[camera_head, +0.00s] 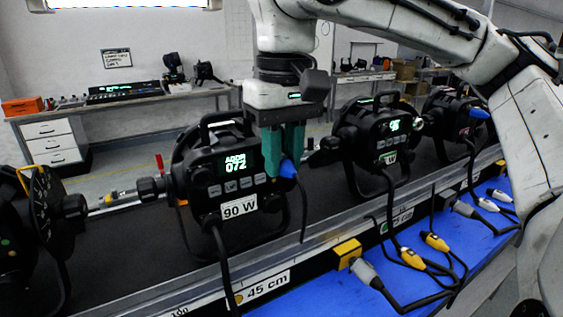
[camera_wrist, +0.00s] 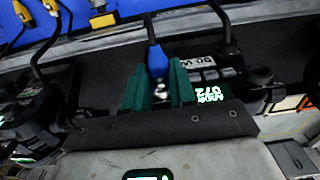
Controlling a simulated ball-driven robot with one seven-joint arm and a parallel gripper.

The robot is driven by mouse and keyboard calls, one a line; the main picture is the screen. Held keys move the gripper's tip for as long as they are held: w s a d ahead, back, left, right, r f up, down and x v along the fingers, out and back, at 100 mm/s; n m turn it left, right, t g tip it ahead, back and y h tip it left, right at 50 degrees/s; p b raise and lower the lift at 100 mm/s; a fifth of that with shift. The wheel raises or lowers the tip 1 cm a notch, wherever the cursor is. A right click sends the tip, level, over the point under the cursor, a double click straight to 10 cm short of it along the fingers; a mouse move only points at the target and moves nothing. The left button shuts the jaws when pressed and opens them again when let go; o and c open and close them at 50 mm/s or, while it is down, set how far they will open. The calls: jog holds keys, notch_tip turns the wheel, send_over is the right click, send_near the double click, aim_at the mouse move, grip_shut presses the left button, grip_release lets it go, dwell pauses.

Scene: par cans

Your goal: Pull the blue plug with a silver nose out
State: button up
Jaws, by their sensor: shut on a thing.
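My gripper (camera_head: 281,164) has teal fingers and is shut on a blue plug (camera_head: 288,169) at the right edge of a black par can (camera_head: 205,165) whose display reads 072. The plug's dark cable hangs down from it. I cannot tell whether the nose tip is still in a socket, as the fingers cover that area.
More par cans stand along the dark bench, one to the right (camera_head: 372,135) and one at the far left (camera_head: 30,215). Another blue plug (camera_head: 480,113) is on the far right can. Yellow and grey connectors (camera_head: 437,241) with loose cables lie on the blue surface (camera_head: 330,297) in front.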

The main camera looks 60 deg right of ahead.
aim_at(295, 173)
grip_shut()
jog(key=shift+s+a, duration=0.1)
jog(key=shift+s, duration=0.05)
jog(key=shift+s+a, duration=0.2)
jog(key=shift+s, duration=0.1)
jog(key=shift+s+a+p, duration=0.55)
jog(key=shift+s+a, duration=0.05)
jog(key=shift+s, duration=0.35)
jog(key=shift+s+a, duration=0.2)
jog(key=shift+s, duration=0.05)
jog(key=shift+s+a+p, duration=0.2)
jog(key=shift+s+p, duration=0.1)
dwell(0.7)
